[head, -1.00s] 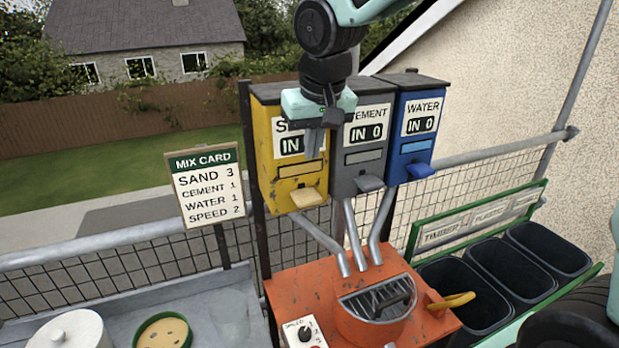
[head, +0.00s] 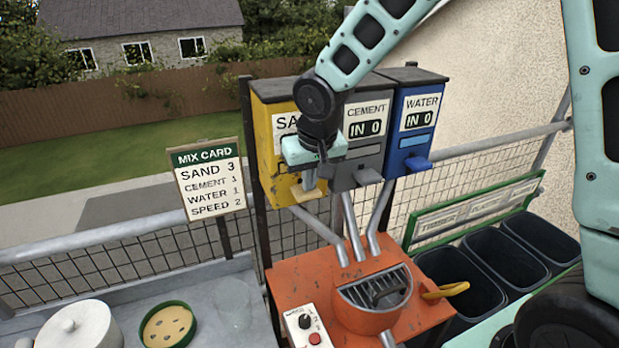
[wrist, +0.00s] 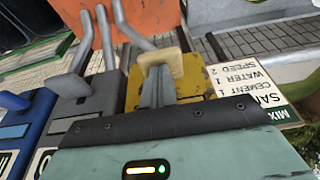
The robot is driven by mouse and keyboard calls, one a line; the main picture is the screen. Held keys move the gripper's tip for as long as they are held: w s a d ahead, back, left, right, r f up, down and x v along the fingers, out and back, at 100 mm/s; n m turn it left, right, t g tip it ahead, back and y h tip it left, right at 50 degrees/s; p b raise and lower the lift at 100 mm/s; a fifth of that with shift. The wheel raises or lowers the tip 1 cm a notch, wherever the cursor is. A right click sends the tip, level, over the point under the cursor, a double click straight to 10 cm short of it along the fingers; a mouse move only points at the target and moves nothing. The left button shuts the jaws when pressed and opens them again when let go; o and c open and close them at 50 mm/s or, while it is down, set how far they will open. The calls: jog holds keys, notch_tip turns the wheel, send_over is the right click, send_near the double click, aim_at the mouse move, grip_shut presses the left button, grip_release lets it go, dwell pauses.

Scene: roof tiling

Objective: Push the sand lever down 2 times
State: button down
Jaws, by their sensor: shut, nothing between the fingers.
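The yellow sand dispenser (head: 267,150) stands leftmost of three dispensers. Its pale yellow sand lever (head: 307,194) sticks out low on the front, and it also shows in the wrist view (wrist: 161,68). My gripper (head: 309,182) is shut and empty, pointing down with its fingertips right at the lever from above. In the wrist view the closed fingers (wrist: 157,85) meet the lever, but I cannot tell whether they press on it. My gripper and wrist hide the sand counter and part of the sand label.
The grey cement dispenser (head: 365,143) and blue water dispenser (head: 416,118) stand close on the right; both counters read IN 0. The mix card (head: 209,180) on the left lists sand 3. The orange mixer (head: 335,290) is below, under metal chutes.

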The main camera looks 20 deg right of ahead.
aim_at(310, 193)
jog(key=shift+f+b, duration=1.9)
jog(key=shift+s+r, duration=0.1)
notch_tip(310, 193, up, 4)
jog(key=p, duration=0.3)
jog(key=shift+r+p, duration=0.15)
jog(key=shift+p, duration=0.25)
jog(key=b+v, duration=0.3)
jog(key=v, duration=0.7)
jog(key=s+a+f+n+g+b, duration=0.1)
jog(key=s+a+f+n+b, duration=0.2)
jog(key=s+f, duration=0.7)
jog(key=s+a+f+n+g+b, duration=0.2)
jog(key=s+a+f+n+b, duration=0.2)
jog(key=s+f, duration=0.7)
jog(key=s+b, duration=0.2)
jog(key=s, duration=0.3)
jog(key=shift+a+n+y, duration=0.2)
jog(key=shift+n+y, duration=0.1)
jog(key=shift+n, duration=0.1)
